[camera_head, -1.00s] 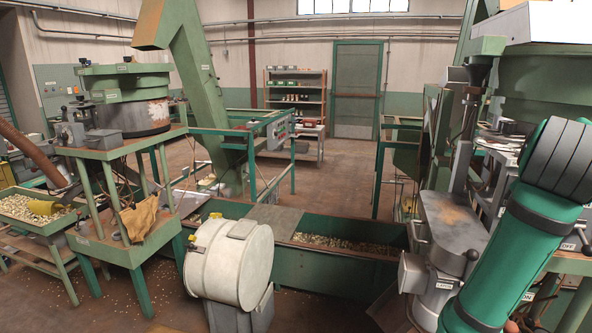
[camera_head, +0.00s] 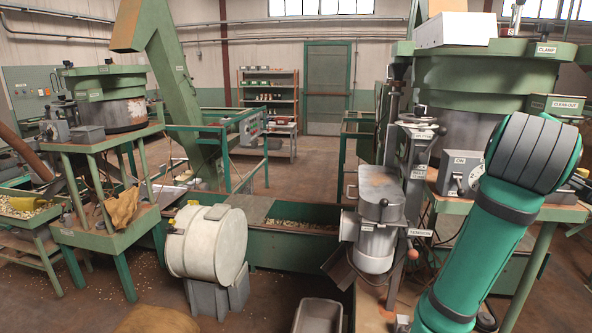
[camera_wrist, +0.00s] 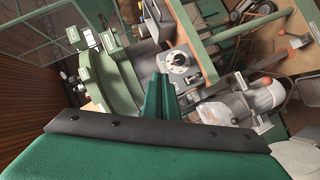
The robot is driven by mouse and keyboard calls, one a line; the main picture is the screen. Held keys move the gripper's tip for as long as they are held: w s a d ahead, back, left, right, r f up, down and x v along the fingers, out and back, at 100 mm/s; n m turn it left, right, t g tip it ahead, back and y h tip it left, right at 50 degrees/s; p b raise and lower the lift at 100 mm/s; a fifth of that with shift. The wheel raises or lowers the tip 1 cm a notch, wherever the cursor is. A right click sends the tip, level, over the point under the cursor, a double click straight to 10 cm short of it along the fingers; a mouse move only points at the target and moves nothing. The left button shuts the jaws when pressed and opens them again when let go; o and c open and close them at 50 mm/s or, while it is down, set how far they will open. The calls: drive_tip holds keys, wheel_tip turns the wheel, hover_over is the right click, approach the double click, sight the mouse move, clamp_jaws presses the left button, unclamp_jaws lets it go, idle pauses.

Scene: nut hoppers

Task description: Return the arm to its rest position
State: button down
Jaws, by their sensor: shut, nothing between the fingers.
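My arm (camera_head: 488,215), green with dark grey bands, rises at the right of the head view, bent at its ribbed grey joint. My gripper (camera_wrist: 161,82) is outside the head view. In the wrist view its two green fingers are together and empty, in front of the dark bracket. Beyond the fingertips, the wrist view shows a grey control box with a dial (camera_wrist: 178,60) and a silver motor-like machine (camera_wrist: 240,100). Both look tilted in that view. I cannot tell how far the fingers are from them.
A green hopper machine (camera_head: 490,68) with an ON/OFF box (camera_head: 459,174) stands behind my arm. A grey machine (camera_head: 378,225) stands left of it. A white drum (camera_head: 207,243), a nut trough (camera_head: 290,250) and a grey bin (camera_head: 318,316) are nearby. Open floor (camera_head: 306,180) lies further back.

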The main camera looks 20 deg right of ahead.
drive_tip(key=w+a+f+t, duration=0.15)
drive_tip(key=w+f, duration=0.25)
drive_tip(key=f, duration=0.4)
drive_tip(key=w+a+f+y, duration=0.1)
drive_tip(key=w+a+f, duration=0.25)
drive_tip(key=f, duration=0.55)
drive_tip(key=w+a+f+t, duration=0.1)
drive_tip(key=w+f, duration=0.4)
drive_tip(key=f, duration=0.3)
drive_tip(key=a+f+n+t+y, duration=0.1)
drive_tip(key=a+f, duration=0.8)
drive_tip(key=f, duration=0.3)
drive_tip(key=a+f+n+t+y, duration=0.1)
drive_tip(key=a+f+t+y, duration=0.1)
drive_tip(key=a+f, duration=0.85)
drive_tip(key=s+a+f+t+y, duration=0.2)
drive_tip(key=s+a+f+y, duration=0.2)
drive_tip(key=s+a+f, duration=1.15)
drive_tip(key=s+a+r+m+y, duration=0.1)
drive_tip(key=s+a+r+y, duration=0.1)
drive_tip(key=s+a, duration=0.5)
drive_tip(key=s+a+r+m+y, duration=0.1)
drive_tip(key=s+a, duration=0.6)
drive_tip(key=s, duration=0.7)
wheel_tip(320, 180, up, 2)
drive_tip(key=shift+s+a+r+m+y, duration=0.1)
drive_tip(key=shift+s+a+m+y, duration=0.25)
drive_tip(key=shift+y, duration=0.45)
drive_tip(key=shift+d+t, duration=0.1)
drive_tip(key=shift+t, duration=0.15)
